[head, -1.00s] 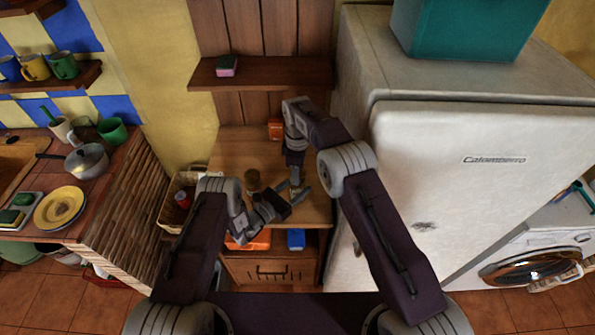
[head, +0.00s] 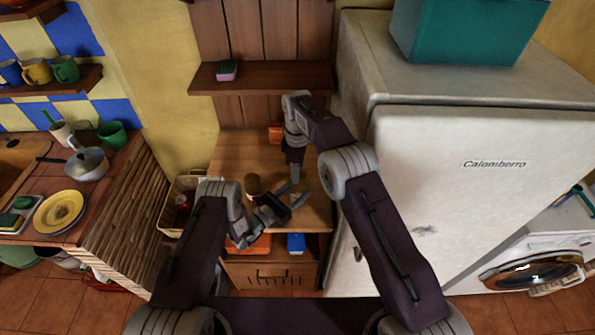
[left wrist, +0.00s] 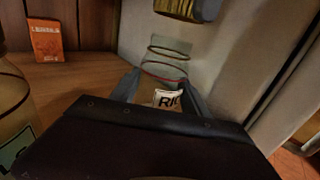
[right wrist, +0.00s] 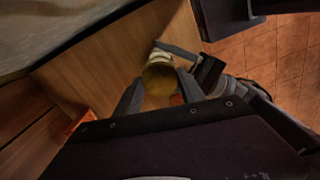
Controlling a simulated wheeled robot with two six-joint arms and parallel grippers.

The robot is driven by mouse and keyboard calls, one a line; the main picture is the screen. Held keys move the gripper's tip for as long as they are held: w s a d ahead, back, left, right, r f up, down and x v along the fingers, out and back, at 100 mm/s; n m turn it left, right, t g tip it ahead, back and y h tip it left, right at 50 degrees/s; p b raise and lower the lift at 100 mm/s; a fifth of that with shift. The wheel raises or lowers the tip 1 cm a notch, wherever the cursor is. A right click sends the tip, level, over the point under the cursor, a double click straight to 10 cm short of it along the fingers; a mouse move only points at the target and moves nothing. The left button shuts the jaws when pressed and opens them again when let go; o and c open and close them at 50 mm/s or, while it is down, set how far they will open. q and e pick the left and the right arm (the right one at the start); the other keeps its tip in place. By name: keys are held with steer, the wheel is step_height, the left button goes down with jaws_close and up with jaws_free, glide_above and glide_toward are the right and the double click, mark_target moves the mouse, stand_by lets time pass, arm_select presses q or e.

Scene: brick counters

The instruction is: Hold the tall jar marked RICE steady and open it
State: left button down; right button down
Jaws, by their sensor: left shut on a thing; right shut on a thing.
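The tall glass RICE jar (left wrist: 167,72) stands upright in the left wrist view, its white label facing me. My left gripper (left wrist: 160,84) is shut on its body, a finger on each side; it also shows in the head view (head: 284,207). My right gripper (right wrist: 158,82) is shut on the round, yellowish-brown lid (right wrist: 160,79). In the left wrist view the ribbed lid (left wrist: 178,8) is above the jar's glass rim, with a gap between them. In the head view the arms mostly hide the jar.
A second jar with a brown lid (head: 252,184) stands on the wooden counter (head: 235,150), left of my grippers. An orange box (left wrist: 45,40) is at the back. The white fridge (head: 450,200) rises close on the right. A shelf (head: 290,76) hangs above.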

steer(key=shift+r, duration=1.55)
arm_select(q)
steer(key=shift+c, duration=2.3)
jaws_free()
